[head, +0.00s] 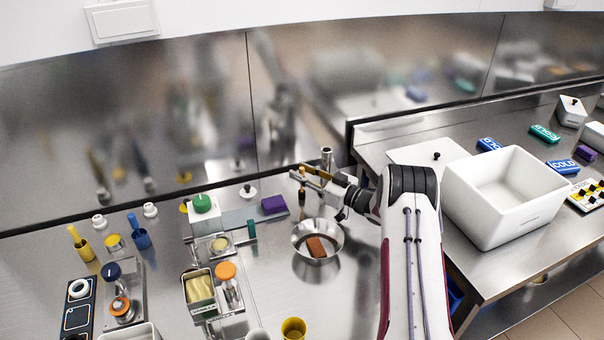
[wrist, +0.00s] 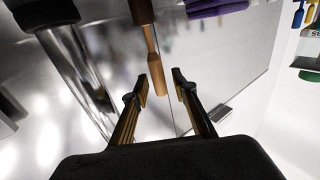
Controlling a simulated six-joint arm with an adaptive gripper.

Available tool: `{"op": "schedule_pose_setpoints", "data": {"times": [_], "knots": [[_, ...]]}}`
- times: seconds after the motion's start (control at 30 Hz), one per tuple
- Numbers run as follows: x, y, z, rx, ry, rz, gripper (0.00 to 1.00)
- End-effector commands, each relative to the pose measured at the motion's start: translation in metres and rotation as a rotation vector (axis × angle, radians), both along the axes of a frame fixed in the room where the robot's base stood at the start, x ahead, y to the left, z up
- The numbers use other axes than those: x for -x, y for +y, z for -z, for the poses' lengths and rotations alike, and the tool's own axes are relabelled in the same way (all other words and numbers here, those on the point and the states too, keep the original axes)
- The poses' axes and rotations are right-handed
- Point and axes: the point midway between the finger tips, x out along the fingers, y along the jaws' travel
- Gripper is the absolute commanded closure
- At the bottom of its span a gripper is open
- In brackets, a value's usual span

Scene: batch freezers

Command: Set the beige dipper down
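A slim tan-brown stick, which I take for the beige dipper (wrist: 156,65), shows in the wrist view. My gripper (wrist: 160,80) is open, with a gap visible on either side of the stick. In the head view my gripper (head: 312,173) is over the back of the steel counter, with a small brown upright piece (head: 302,192) just below it, likely the same dipper. Whether its lower end touches the counter I cannot tell.
A steel bowl (head: 301,236) holding a brown block stands in front of my gripper. A metal cylinder (head: 327,155) is close behind it. A purple block (head: 274,204) lies to the left. A large white bin (head: 510,215) stands at right. Some bare counter lies left of the bowl.

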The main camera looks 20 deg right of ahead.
Motion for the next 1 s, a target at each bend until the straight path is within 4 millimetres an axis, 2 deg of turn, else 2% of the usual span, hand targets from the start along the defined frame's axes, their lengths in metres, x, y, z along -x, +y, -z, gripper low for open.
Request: {"op": "schedule_pose_setpoints", "data": {"times": [0.27, 0.7, 1.0], "knots": [[0.026, -0.018, 0.000, -0.002, 0.001, 0.003, 0.73], [0.081, -0.052, 0.001, 0.000, 0.001, 0.003, 0.73], [0.099, -0.061, 0.001, -0.001, 0.001, 0.001, 0.73]]}}
